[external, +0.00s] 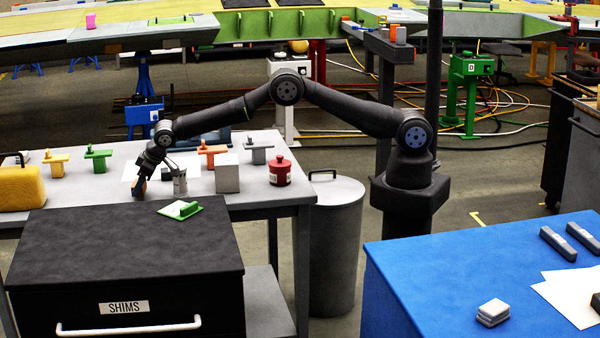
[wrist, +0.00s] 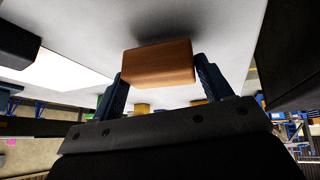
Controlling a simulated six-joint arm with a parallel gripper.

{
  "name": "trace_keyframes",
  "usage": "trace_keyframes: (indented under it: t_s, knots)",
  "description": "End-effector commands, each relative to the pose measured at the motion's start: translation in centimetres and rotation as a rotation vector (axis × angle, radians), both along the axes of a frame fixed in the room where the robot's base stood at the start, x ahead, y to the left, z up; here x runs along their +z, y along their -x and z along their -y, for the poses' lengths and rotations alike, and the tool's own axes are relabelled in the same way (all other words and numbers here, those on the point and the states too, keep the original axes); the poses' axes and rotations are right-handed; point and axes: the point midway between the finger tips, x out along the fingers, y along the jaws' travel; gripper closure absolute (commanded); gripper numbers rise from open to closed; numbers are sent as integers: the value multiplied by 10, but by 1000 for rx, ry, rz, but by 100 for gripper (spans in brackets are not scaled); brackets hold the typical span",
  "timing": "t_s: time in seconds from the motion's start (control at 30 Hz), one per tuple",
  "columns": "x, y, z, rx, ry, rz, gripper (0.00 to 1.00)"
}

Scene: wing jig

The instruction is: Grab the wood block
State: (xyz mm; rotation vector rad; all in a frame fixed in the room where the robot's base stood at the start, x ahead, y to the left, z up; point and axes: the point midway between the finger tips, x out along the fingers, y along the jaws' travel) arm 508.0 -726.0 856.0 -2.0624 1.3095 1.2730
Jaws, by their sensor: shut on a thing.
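The wood block (wrist: 158,64) is a brown rectangular piece between the two dark blue fingers in the wrist view. My gripper (wrist: 160,75) is shut on it, one finger at each end. The pale table surface shows behind the block, with a dark shadow beside it; I cannot tell whether the block touches the table. In the external view my gripper (external: 139,188) points down over the grey table, just behind the black shims cabinet. The block is small there and only partly distinguishable at the fingertips.
A yellow case (external: 22,187) stands at the left.

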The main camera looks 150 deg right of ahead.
Motion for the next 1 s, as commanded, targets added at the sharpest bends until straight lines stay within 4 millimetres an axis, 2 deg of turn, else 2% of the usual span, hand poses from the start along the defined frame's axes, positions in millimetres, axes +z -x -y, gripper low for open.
trace_keyframes:
  t_s: [0.13, 0.53, 0.73, 1.0]
  knots:
    - [28, 0, 1, 0, 3, 2, 51]
    - [76, 84, 6, -4, 2, 2, 51]
    - [90, 109, 8, -2, 0, 2, 51]
    - [95, 117, 8, 0, 1, 0, 51]
